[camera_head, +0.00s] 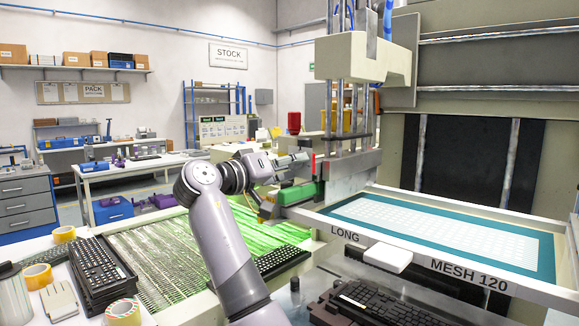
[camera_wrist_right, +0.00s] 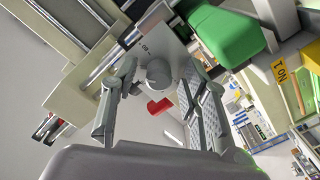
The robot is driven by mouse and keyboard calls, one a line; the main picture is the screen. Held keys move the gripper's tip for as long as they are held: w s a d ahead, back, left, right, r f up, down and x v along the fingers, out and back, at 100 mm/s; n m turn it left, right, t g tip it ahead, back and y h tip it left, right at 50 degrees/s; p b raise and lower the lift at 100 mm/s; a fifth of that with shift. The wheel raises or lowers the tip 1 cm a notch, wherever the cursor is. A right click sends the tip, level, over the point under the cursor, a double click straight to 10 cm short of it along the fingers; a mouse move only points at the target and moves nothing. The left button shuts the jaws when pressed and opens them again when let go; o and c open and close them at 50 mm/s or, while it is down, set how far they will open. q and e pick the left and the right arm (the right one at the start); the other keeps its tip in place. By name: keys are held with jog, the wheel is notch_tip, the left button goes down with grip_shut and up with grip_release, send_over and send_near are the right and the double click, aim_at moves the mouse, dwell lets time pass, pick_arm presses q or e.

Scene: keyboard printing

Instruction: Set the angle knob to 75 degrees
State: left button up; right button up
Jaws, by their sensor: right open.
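The angle knob (camera_wrist_right: 158,73) is a grey round knob on a pale plate (camera_wrist_right: 152,45) with small dark marks, too small to read surely. In the right wrist view it appears between the fingertips of my right gripper (camera_wrist_right: 160,76). The fingers are spread on either side of it, and I see no clear contact. In the head view my right gripper (camera_head: 292,161) is at the near side of the printing machine's carriage, above a green block (camera_head: 298,193). The knob cannot be made out there. My left gripper is not in view.
The green block (camera_wrist_right: 222,34) is close beside the fingers in the wrist view, and a small red part (camera_wrist_right: 159,106) shows beyond them. The framed screen (camera_head: 415,228) lies right of the gripper. Keyboards (camera_head: 98,272) and tape rolls (camera_head: 123,313) are in front.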

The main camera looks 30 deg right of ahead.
jog(key=v, duration=1.2)
dwell(0.4)
